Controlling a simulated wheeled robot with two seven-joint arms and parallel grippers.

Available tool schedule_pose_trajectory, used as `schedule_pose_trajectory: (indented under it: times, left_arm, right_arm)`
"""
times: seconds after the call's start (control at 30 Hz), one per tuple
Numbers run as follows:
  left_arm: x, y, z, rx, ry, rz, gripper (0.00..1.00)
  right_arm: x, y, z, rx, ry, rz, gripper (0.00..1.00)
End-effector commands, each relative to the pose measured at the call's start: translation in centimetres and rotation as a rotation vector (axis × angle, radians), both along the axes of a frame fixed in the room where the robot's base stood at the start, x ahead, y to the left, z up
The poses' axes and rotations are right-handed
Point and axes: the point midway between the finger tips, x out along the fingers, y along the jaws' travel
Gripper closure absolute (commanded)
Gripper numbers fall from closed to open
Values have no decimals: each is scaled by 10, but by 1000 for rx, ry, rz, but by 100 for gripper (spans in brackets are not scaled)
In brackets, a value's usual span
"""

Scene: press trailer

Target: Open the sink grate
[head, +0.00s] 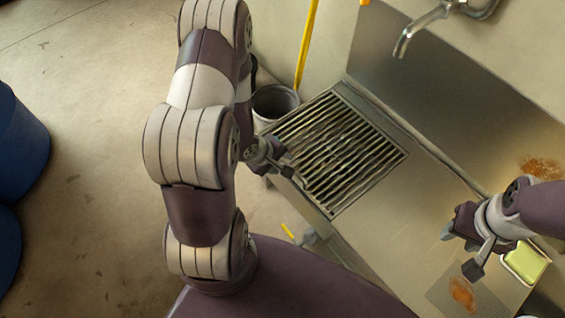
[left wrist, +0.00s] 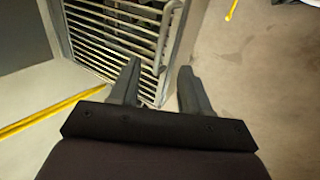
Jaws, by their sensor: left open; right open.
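The sink grate (head: 338,152) is a slatted metal panel lying flat, flush in the steel counter. My left gripper (head: 287,163) is at the grate's near-left edge. In the left wrist view, my left gripper's open fingers (left wrist: 160,65) point at the grate (left wrist: 112,32). A curved metal bar at the grate's edge, like a handle (left wrist: 165,38), lies in line with the gap between the fingers. I cannot tell whether they touch it. My right gripper (head: 455,232) is open and empty above the counter at the right.
A faucet (head: 425,25) hangs over the back. A grey bucket (head: 273,103) and a yellow pole (head: 307,45) stand beside the grate. A green-yellow sponge or dish (head: 525,262) is under my right arm. Blue barrels (head: 20,140) stand at the left.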

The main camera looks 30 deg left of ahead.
Motion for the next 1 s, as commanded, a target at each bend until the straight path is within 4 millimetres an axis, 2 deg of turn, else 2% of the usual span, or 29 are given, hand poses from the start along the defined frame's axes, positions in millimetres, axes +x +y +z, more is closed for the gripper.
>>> schedule_pose_trajectory:
  times: [0.03,0.37,0.7,1.0]
  left_arm:
    - [2,-1,-11,1,0,-2,53]
    - [24,-10,-59,5,-1,-4,53]
    - [43,-18,-88,3,1,-3,53]
    - [47,-19,-93,4,1,-2,53]
  right_arm:
    - [0,0,-12,0,1,0,57]
    - [0,0,-68,0,2,0,57]
    - [0,0,-74,0,1,0,57]
    - [0,0,-75,0,1,0,57]
